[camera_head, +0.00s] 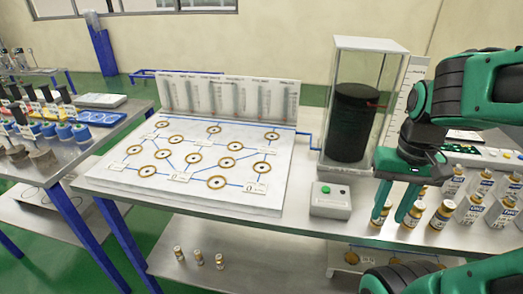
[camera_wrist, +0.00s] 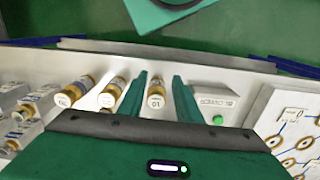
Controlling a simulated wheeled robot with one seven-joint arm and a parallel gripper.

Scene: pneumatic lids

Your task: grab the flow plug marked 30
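Three short gold-and-white flow plugs stand in a row on the bench, seen in the wrist view as a near one (camera_wrist: 156,93), a middle one (camera_wrist: 111,92) and a far one (camera_wrist: 76,91). The near one's cap seems to read 10 or 01; the far one's looks like 20 or 30, and the middle mark is unclear. My gripper (camera_wrist: 160,86) is open, its green fingers on either side of the near plug with gaps showing. In the head view my gripper (camera_head: 394,212) is low over the bench, partly hiding that plug.
A button box (camera_head: 331,200) stands left of my gripper, with the glass-cased black cylinder (camera_head: 352,122) behind. The ringed board (camera_head: 195,160) lies left. Several small plugs (camera_head: 199,257) stand on the lower shelf.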

